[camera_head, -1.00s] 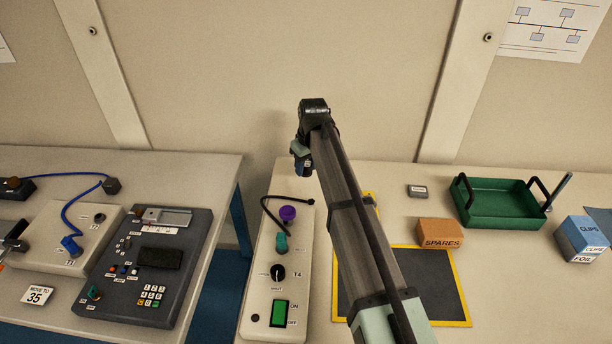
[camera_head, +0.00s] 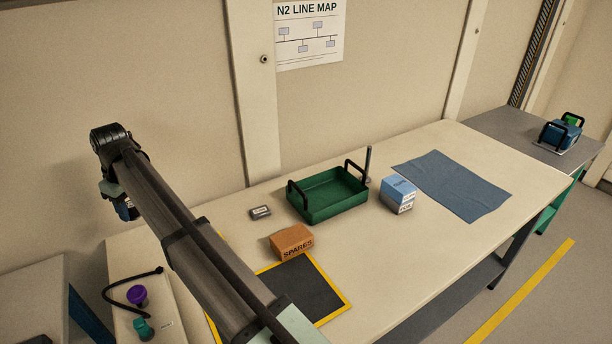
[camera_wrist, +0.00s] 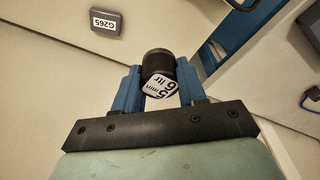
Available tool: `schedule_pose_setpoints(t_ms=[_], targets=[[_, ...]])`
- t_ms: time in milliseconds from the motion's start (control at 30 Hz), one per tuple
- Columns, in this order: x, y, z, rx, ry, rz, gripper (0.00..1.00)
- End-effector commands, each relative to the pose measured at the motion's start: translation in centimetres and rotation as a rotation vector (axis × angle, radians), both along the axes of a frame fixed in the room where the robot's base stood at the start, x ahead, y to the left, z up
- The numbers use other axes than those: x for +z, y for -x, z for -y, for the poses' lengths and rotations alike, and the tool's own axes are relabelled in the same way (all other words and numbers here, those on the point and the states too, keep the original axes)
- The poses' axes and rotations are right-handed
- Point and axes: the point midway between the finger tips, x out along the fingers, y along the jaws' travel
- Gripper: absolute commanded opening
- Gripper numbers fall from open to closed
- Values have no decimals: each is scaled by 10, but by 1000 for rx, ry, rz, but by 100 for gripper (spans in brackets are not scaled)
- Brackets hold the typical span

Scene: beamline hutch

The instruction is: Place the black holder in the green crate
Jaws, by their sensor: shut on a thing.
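My gripper (camera_wrist: 158,78) has blue fingers and is shut on a black round holder (camera_wrist: 158,58) with a white label facing the wrist camera. In the head view, my gripper (camera_head: 124,206) hangs at the left, in the air above the back left part of the bench; the holder is hard to make out there. The green crate (camera_head: 341,207) stands to the right of my gripper on the bench. It is open-topped, has two black handles and looks empty.
A grey tag box (camera_head: 260,212) lies left of the crate. An orange SPARES box (camera_head: 291,242) stands in front, by a yellow-edged dark mat (camera_head: 300,289). A blue and white box (camera_head: 398,195) and an upright rod (camera_head: 367,164) are right of the crate, with a blue cloth (camera_head: 452,184) beyond.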

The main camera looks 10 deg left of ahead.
Motion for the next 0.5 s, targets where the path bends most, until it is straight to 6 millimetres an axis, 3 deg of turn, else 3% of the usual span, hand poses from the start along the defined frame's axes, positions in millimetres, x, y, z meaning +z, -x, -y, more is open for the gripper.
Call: schedule_pose_setpoints(t_ms=[267,500], targets=[[-2,-61,41,-83,1,0,9],[-2,-134,99,-189,1,0,9]])
